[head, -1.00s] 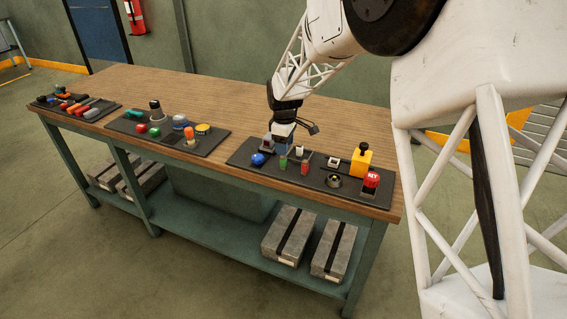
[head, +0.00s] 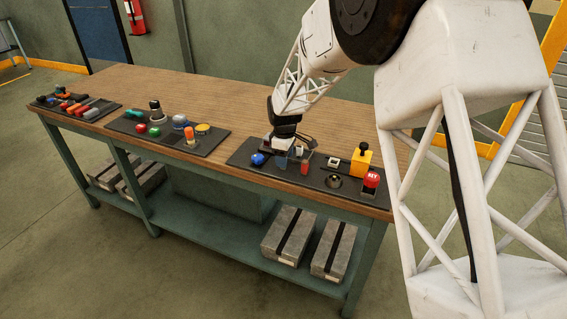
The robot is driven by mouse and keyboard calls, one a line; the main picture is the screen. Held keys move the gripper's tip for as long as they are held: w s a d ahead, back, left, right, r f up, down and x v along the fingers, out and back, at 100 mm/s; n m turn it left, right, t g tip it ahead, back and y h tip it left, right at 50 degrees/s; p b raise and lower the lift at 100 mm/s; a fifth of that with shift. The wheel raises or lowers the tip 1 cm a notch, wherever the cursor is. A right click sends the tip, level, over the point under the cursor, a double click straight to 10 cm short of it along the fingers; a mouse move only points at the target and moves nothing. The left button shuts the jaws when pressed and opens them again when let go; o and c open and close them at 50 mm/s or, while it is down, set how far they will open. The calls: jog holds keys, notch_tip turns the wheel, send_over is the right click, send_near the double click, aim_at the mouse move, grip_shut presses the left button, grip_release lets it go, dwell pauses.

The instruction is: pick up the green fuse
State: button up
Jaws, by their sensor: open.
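The green fuse is hardly to be made out in the head view; my gripper covers the place on the right-hand dark mat (head: 245,156) where it stood upright. My gripper (head: 284,158) is open, pointing down, low over that place. I cannot tell whether the fuse is between its fingers or touching them. A red fuse (head: 305,168) stands just to the right of the gripper.
A blue ball-shaped knob (head: 257,159) is close on the left. To the right are a dark round part (head: 333,181), a yellow block (head: 361,161) with a black knob, and a red button (head: 371,179). The wooden table (head: 230,100) behind is clear.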

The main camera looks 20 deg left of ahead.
jog(key=shift+f, duration=1.2)
grip_shut()
jog(key=shift+r, duration=0.1)
jog(key=shift+r, duration=0.75)
notch_tip(320, 180, up, 2)
jog(key=s+d+r, duration=0.1)
jog(key=s+d, duration=0.8)
jog(key=s, duration=0.4)
jog(key=shift+d+r, duration=0.15)
jog(key=shift+r, duration=0.05)
